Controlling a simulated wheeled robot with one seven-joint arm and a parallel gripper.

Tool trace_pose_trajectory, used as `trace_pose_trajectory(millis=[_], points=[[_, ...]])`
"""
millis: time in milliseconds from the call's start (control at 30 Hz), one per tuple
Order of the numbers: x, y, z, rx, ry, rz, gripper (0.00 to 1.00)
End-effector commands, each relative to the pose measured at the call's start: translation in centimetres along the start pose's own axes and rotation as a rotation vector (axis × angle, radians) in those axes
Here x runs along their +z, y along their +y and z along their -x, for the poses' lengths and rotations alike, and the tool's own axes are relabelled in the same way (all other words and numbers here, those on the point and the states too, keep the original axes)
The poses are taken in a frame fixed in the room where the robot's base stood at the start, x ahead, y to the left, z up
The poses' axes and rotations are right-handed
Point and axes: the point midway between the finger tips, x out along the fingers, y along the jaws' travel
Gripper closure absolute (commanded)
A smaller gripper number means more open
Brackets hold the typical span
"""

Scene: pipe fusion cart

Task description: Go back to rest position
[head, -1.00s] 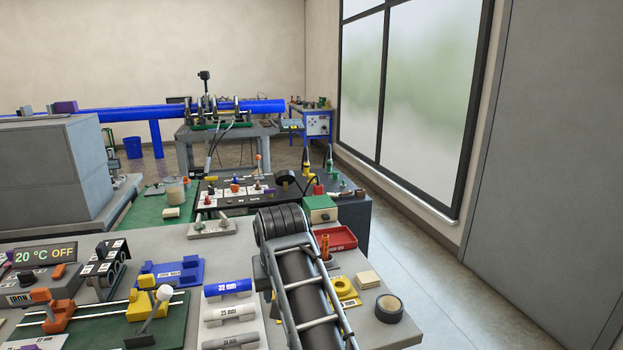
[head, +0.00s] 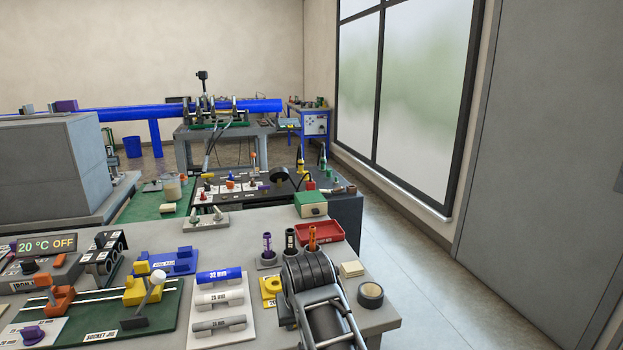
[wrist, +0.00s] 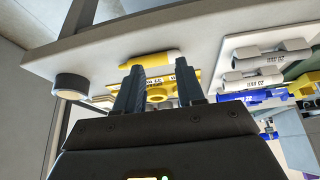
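My gripper (wrist: 159,68) shows in the wrist view with its two dark fingers apart and nothing held between them. Behind the fingers is a yellow plate with a round yellow fitting (wrist: 157,94), and a yellow rod-like piece (wrist: 150,58) lies beyond it. In the head view my arm's dark ribbed link reaches over the front right of the grey bench (head: 385,318). The fingers cannot be made out in the head view.
Pipe pieces in a white holder, the blue one (head: 219,275) uppermost, stand left of my arm. A red tray (head: 325,233), markers (head: 267,242) and a tape roll (head: 370,295) are close by. Clear floor (head: 460,290) lies to the right.

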Motion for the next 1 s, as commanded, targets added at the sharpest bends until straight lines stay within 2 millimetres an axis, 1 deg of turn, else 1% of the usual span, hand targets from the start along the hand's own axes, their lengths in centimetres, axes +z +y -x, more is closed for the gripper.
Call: trace_pose_trajectory(millis=[33, 167, 267, 300, 367, 400, 467, 500, 533, 667, 700, 767, 800, 867, 900, 967, 1000], points=[[1.2, 0.7, -0.8, 0.005, 0.007, -0.002, 0.62], [4.1, 2.4, -2.4, 0.015, 0.042, -0.007, 0.62], [7.3, 4.1, -3.8, 0.024, 0.079, -0.011, 0.62], [8.9, 5.0, -4.3, 0.029, 0.097, -0.013, 0.62], [11.4, 6.1, -4.9, 0.035, 0.125, -0.015, 0.62], [12.9, 6.9, -5.2, 0.04, 0.145, -0.017, 0.62], [15.3, 7.9, -5.3, 0.046, 0.174, -0.019, 0.62], [17.0, 8.6, -5.4, 0.05, 0.193, -0.021, 0.62], [18.2, 9.0, -5.4, 0.053, 0.207, -0.023, 0.62], [23.2, 10.7, -4.6, 0.063, 0.27, -0.027, 0.62], [24.8, 11.1, -4.2, 0.065, 0.289, -0.028, 0.62], [27.1, 11.7, -3.4, 0.069, 0.317, -0.03, 0.62], [28.5, 12.1, -2.8, 0.071, 0.336, -0.031, 0.62], [30.6, 12.5, -1.7, 0.075, 0.365, -0.034, 0.62], [32.0, 12.8, -0.9, 0.078, 0.383, -0.036, 0.62], [34.0, 13.0, 0.5, 0.082, 0.412, -0.039, 0.62], [35.3, 13.2, 1.4, 0.084, 0.43, -0.042, 0.62]])
